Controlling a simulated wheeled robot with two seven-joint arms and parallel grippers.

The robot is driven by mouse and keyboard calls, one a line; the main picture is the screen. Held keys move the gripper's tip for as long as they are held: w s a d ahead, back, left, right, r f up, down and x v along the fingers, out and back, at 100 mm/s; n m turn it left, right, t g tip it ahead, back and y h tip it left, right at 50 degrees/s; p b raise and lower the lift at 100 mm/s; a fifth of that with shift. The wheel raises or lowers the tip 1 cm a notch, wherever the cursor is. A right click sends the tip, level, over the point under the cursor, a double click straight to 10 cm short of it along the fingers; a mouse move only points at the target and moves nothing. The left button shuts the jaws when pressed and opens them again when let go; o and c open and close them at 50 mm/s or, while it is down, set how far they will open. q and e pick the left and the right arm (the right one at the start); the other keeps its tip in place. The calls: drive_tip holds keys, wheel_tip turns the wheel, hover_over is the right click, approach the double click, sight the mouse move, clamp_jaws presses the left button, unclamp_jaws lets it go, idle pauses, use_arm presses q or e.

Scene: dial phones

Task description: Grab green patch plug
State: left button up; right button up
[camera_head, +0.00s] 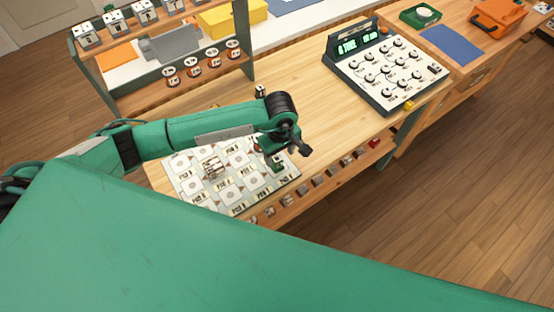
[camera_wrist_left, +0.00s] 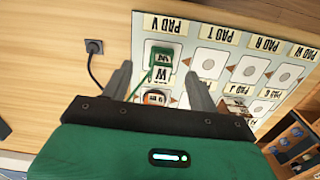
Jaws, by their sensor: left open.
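The green patch plug (camera_wrist_left: 166,52) lies on the pad board (camera_wrist_left: 222,42) in the left wrist view, at the pad labelled PAD V. It is a green frame with a white centre and a thin green cord. A white label with a W is beside it. My left gripper (camera_wrist_left: 158,88) is open, with its two fingers apart on either side of the plug's column and nothing between them that I can see held. In the head view my left gripper (camera_head: 284,152) hangs over the right part of the board, and a green piece shows just below it.
A brown-and-white piece (camera_wrist_left: 154,97) sits close to the gripper palm. A black box with a cable (camera_wrist_left: 94,46) lies on the bare wood. A console with knobs and a green display (camera_head: 386,66) stands at the right. A rack (camera_head: 165,70) stands at the back left.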

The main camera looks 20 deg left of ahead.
sight(278, 160)
use_arm(q)
drive_tip(key=shift+w+f, duration=0.1)
drive_tip(key=shift+f, duration=0.25)
drive_tip(key=shift+s+a+f+p, duration=0.1)
drive_tip(key=shift+s+f+p, duration=0.1)
drive_tip(key=shift+f+p, duration=0.85)
wheel_tip(278, 160, down, 2)
drive_tip(key=shift+f+p, duration=0.1)
drive_tip(key=shift+p, duration=0.3)
drive_tip(key=shift+f, duration=0.55)
drive_tip(key=shift+a, duration=0.1)
drive_tip(key=c, duration=1)
drive_tip(key=shift+c, duration=0.4)
use_arm(e)
drive_tip(key=r, duration=0.1)
drive_tip(key=w+r, duration=0.1)
drive_tip(key=r, duration=0.1)
drive_tip(key=shift+w+a+r, duration=0.1)
drive_tip(key=shift+w+a, duration=0.15)
drive_tip(key=shift+w, duration=0.15)
use_arm(q)
drive_tip(key=shift+r, duration=0.1)
